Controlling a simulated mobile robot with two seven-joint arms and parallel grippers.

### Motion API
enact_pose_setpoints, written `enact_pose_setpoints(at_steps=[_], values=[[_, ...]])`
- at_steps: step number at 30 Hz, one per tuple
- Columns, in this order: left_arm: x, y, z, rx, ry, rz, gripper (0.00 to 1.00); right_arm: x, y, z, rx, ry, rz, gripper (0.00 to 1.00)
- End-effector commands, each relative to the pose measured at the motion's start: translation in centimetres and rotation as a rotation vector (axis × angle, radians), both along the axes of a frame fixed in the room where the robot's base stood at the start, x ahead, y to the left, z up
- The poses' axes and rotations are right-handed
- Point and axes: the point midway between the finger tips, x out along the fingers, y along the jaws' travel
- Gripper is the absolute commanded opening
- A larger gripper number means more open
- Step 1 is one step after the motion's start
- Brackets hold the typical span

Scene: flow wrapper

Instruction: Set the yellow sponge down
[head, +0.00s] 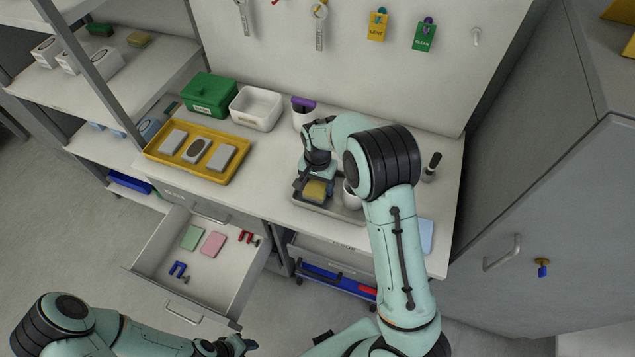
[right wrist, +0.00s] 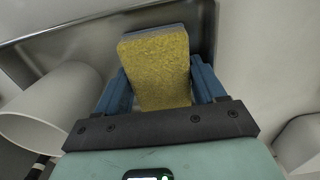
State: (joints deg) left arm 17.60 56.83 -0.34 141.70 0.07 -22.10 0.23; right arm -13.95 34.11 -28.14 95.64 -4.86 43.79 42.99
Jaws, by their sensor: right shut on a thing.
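The yellow sponge (head: 315,191) is between the fingers of my right gripper (head: 314,184), at the metal tray (head: 328,212) on the worktop. In the right wrist view the sponge (right wrist: 158,70) has a yellow face and a grey layer along its far edge. The blue fingers of the right gripper (right wrist: 163,85) are shut on its two sides. The tray's metal wall (right wrist: 70,28) is behind it. I cannot tell whether the sponge touches the tray floor. My left gripper (head: 238,345) is low in the head view, away from the worktop; its fingers are unclear.
A white cup (head: 351,196) stands close beside the gripper. A yellow tray (head: 160,160) with grey blocks, a green box (head: 209,95) and a white bin (head: 256,108) are to the left. An open drawer (head: 152,255) juts out below, holding pads and clamps.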

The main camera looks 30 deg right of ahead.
Motion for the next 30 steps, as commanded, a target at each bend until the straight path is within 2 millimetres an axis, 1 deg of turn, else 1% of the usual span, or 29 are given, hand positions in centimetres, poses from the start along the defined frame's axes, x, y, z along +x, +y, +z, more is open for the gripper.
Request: enact_pose_setpoints(at_steps=[5, 9, 10, 19, 22, 26, 30], values=[[0.0, 0.0, 0.0, 0.0, 0.0, 0.0, 0.43, 0.1, 0.0, 0.1, 0.0, -0.001, 0.0, 0.41], [-0.2, 0.0, -0.2, 0.0, 0.002, 0.0, 0.43, 0.0, 0.0, -0.4, 0.001, -0.001, 0.0, 0.41], [-0.2, 0.0, -0.2, 0.0, 0.002, 0.0, 0.43, 0.0, 0.0, -0.3, 0.001, -0.001, 0.001, 0.79], [-0.1, 0.0, -0.1, 0.0, 0.001, 0.0, 0.43, 0.1, 0.0, -0.1, 0.001, -0.002, 0.0, 0.8], [0.1, 0.0, 0.2, -0.001, -0.002, -0.001, 0.43, 0.1, 0.0, 0.5, 0.0, -0.004, 0.0, 0.8], [0.2, 0.0, 0.3, 0.0, -0.002, 0.0, 0.43, 0.2, 0.1, 2.5, 0.001, -0.007, 0.001, 0.8], [0.5, 0.0, 0.6, 0.0, -0.006, 0.0, 0.43, 0.2, 0.1, 5.6, 0.001, -0.009, 0.002, 0.8]])
